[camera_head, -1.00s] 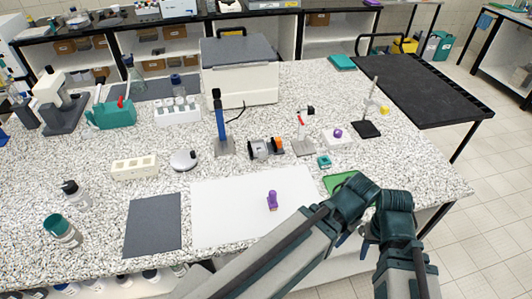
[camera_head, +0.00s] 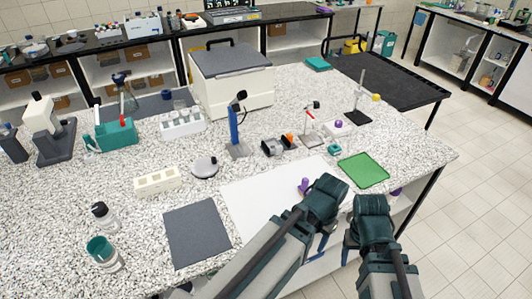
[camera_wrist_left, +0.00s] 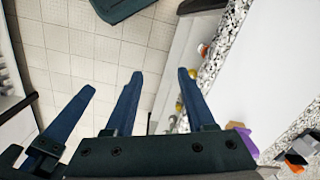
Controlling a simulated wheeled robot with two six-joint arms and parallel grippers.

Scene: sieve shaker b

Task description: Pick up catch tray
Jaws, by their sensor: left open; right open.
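The green rectangular tray (camera_head: 364,170), which I take to be the catch tray, lies flat on the speckled bench near its front right edge. Nothing rests on it. My two arms reach in from below, in front of the bench edge. My right gripper (camera_head: 348,250) is only partly visible, low beside the bench front and well below the tray. In the left wrist view, my left gripper (camera_wrist_left: 158,85) has its blue fingers apart with nothing between them. The floor and bench edge show beyond them. Neither gripper touches the tray.
A white sheet (camera_head: 260,195) lies left of the tray, with a purple object (camera_head: 304,186) on it near my left arm. A teal piece (camera_head: 334,149), a stand (camera_head: 359,115) and small devices stand behind. A dark mat (camera_head: 197,233) lies further left.

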